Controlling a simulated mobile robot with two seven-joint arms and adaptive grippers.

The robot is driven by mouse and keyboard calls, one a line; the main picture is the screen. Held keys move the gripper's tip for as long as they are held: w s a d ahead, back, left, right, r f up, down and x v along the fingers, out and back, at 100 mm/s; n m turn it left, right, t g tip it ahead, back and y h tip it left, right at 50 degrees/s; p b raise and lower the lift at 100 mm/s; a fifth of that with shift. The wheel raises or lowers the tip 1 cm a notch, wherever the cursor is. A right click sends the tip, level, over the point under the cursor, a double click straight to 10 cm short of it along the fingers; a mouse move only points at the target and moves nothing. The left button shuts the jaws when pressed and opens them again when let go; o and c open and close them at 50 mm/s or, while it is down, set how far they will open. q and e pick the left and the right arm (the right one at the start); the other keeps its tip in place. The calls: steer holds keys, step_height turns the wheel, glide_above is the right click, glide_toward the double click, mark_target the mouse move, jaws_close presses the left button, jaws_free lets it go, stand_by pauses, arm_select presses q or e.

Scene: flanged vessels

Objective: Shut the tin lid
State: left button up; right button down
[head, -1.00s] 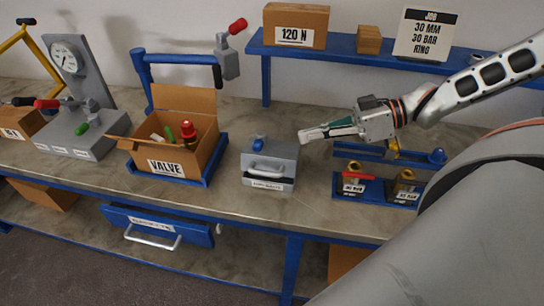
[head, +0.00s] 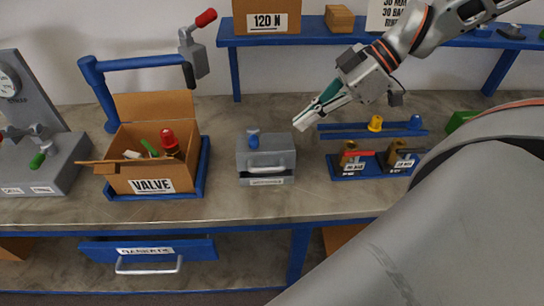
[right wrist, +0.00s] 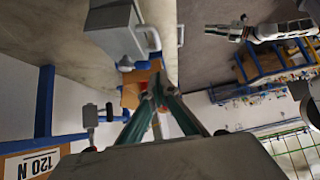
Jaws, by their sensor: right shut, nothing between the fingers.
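The grey tin (head: 266,170) stands on the bench with a pale handle on its front and a blue knob (head: 253,140) at its top. I cannot tell whether a gap is left under its lid. My right gripper (head: 299,124) is shut and empty, its fingers slanting down to the left close to the tin's back right top corner; contact cannot be told. In the right wrist view the tin (right wrist: 113,30) is at upper left, ahead of the shut fingertips (right wrist: 157,88). My left gripper (right wrist: 208,30) shows small there; its jaws are unclear.
The open VALVE carton (head: 152,183) stands left of the tin. A blue tray (head: 345,173) with two valves and a blue rail (head: 340,131) lie to the right. A shelf (head: 330,38) crosses above. Bare bench (head: 285,204) lies before the tin.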

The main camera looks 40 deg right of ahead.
steer(key=b, duration=0.1)
glide_above(274, 158)
steer(key=s+a, duration=0.2)
steer(key=s, duration=0.1)
step_height(274, 158, down, 7)
steer(key=shift+d+r, duration=0.15)
steer(key=shift+r, duration=0.05)
steer(key=f, duration=0.3)
steer(key=shift+a, duration=0.25)
steer(key=shift+f, duration=0.55)
steer(key=shift+d, duration=0.1)
